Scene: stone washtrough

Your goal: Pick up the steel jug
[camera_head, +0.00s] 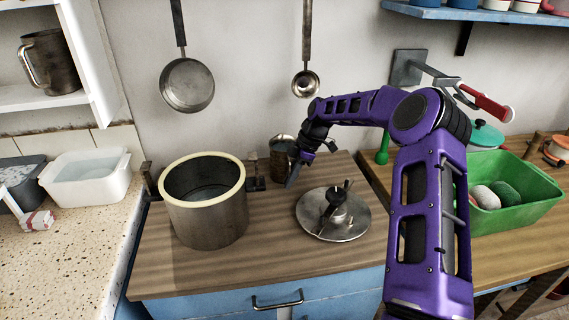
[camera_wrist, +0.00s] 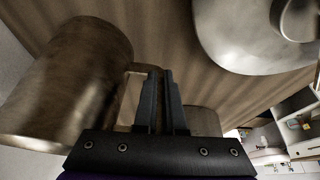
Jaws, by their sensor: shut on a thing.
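The steel jug (camera_head: 280,158) is a worn, dull grey-brown metal jug at the back of the wooden worktop, near the wall. It is partly hidden behind my gripper (camera_head: 297,172) in the head view. In the wrist view the jug (camera_wrist: 75,85) fills the left side, with its handle (camera_wrist: 130,98) towards my gripper (camera_wrist: 161,80). The fingers are close together on the handle, and part of it is hidden behind them. I cannot tell whether the jug's base touches the worktop.
A large pot (camera_head: 207,225) with a pale rim stands left of the jug. A round metal lid (camera_head: 345,230) lies in front and right. A green tub (camera_head: 520,215) is further right. Another metal jug (camera_head: 50,65) stands on the left shelf. A pan and ladle hang behind.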

